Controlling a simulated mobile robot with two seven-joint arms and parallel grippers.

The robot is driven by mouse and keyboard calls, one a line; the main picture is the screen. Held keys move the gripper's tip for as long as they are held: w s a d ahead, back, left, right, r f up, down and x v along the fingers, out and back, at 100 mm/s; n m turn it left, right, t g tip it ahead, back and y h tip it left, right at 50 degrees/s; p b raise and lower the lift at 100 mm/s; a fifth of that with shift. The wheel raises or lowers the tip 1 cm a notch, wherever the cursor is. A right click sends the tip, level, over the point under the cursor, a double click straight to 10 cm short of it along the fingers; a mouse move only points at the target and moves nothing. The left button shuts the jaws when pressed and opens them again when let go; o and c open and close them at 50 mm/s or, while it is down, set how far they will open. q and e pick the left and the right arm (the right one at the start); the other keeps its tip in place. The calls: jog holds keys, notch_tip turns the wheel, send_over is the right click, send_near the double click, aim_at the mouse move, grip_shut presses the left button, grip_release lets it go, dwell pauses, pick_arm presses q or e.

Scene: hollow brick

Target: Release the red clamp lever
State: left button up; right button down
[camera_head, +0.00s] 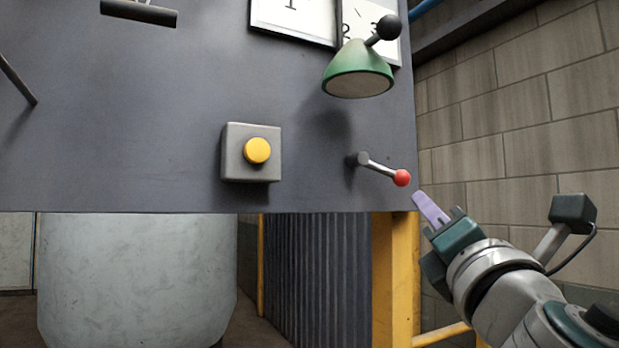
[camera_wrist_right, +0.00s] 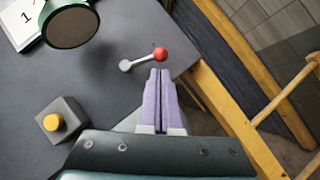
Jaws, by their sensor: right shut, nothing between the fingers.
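The clamp lever (camera_head: 380,167) is a short grey metal arm with a red ball at its free end, mounted on the dark grey panel (camera_head: 150,120). In the head view it points right and slightly down from its pivot. My right gripper (camera_head: 420,198) is just below and right of the red ball, apart from it in that view. Its purple fingers are shut together and hold nothing. In the right wrist view the lever (camera_wrist_right: 145,60) lies just beyond the tips of the right gripper (camera_wrist_right: 160,72); I cannot tell if they touch. My left gripper is not in view.
A grey box with a yellow button (camera_head: 257,151) sits left of the lever. A green lamp-like cone with a black knob (camera_head: 357,70) juts out above it. A yellow post (camera_head: 396,270) stands below the panel's right edge. A block wall (camera_head: 510,120) is at right.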

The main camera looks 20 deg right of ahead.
aim_at(404, 182)
jog(key=p+x, duration=0.1)
jog(key=x, duration=0.4)
jog(key=shift+r, duration=0.1)
jog(key=shift+w+d+r, duration=0.2)
jog(key=shift+w+d, duration=0.1)
jog(key=shift+w, duration=0.35)
